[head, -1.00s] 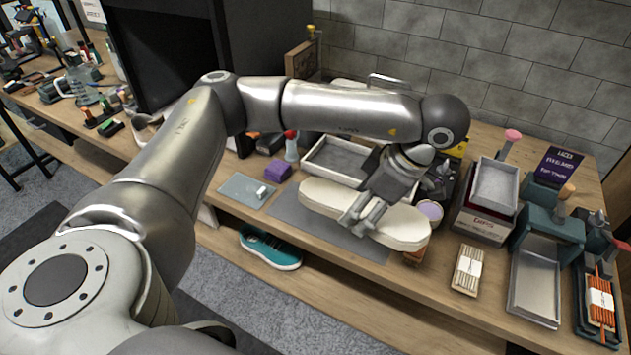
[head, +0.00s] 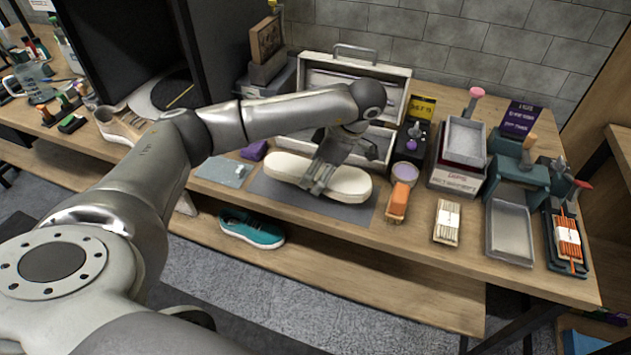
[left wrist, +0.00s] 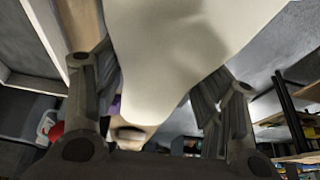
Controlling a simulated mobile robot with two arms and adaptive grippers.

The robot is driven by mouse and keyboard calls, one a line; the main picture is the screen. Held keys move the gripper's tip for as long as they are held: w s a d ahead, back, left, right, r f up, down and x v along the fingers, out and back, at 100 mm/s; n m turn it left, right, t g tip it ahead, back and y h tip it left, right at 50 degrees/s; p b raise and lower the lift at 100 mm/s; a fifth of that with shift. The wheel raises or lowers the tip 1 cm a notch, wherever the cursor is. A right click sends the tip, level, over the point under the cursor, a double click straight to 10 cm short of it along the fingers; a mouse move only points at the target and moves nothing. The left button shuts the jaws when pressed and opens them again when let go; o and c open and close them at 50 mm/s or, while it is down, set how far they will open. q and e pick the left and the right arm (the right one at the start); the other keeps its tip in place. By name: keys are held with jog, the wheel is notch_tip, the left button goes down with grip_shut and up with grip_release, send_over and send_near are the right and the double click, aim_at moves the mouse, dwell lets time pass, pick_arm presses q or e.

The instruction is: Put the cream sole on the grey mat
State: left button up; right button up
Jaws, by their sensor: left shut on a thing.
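The cream sole (head: 350,184) is a long, pale, rounded piece lying lengthwise over the grey mat (head: 335,210) on the bench. My left gripper (head: 318,182) comes from above and is shut across the middle of the sole. In the left wrist view the sole (left wrist: 180,50) fills the upper middle, between the two fingers of my left gripper (left wrist: 165,95). The mat shows along the sole's front side; the rest is hidden under it. I cannot tell whether the sole touches the mat or hangs just above it. My right gripper is not in view.
An open metal case (head: 393,95) stands behind the sole. An orange-topped brush (head: 398,200) and a small round tub (head: 405,173) are close to its right. A flat pale blue-grey plate (head: 224,172) and a purple block (head: 254,150) are left. A teal sneaker (head: 252,230) sits on the lower shelf.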

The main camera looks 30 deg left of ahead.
aim_at(315, 178)
pick_arm(q)
jog(key=shift+w+a+f, duration=0.15)
jog(key=shift+a+f, duration=0.05)
jog(key=shift+a, duration=0.05)
jog(key=x, duration=0.1)
jog(key=p+x, duration=0.1)
jog(key=x, duration=0.1)
jog(key=shift+w+d+f, duration=0.1)
jog(key=shift+w+d, duration=0.1)
jog(key=shift+d, duration=0.05)
jog(key=shift+w+f, duration=0.1)
jog(key=shift+f, duration=0.4)
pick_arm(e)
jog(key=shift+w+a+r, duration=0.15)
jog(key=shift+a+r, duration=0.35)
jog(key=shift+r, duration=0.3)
pick_arm(q)
jog(key=shift+f, duration=0.1)
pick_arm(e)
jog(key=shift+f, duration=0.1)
pick_arm(q)
jog(key=o, duration=1.1)
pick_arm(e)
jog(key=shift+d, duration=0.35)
